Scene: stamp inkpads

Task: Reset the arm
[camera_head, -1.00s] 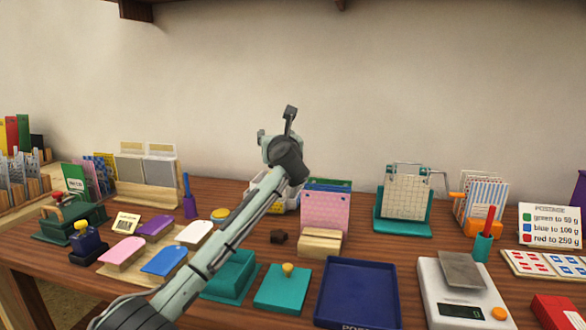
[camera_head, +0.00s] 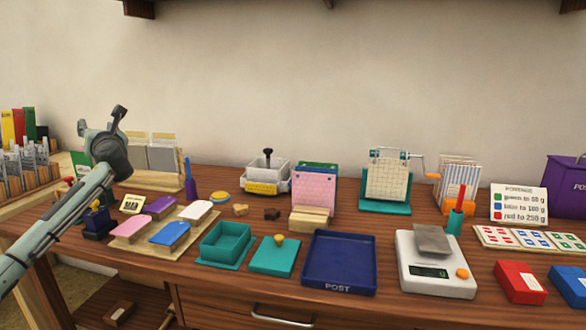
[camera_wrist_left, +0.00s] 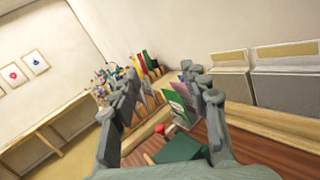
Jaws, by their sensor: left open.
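My left gripper (camera_head: 100,124) is raised above the left end of the wooden table (camera_head: 190,285), in front of the upright card holders. In the left wrist view its two fingers (camera_wrist_left: 165,105) stand wide apart with nothing between them. Behind that gap show a green card (camera_wrist_left: 180,105) and a dark green stamp device with a red knob (camera_wrist_left: 180,148). My right gripper is in neither view.
The table holds several inkpads (camera_head: 170,233), an open teal box (camera_head: 225,245), a teal lid (camera_head: 274,257), a blue POST tray (camera_head: 338,264) and a scale (camera_head: 435,265). The air above the table's middle and right is free.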

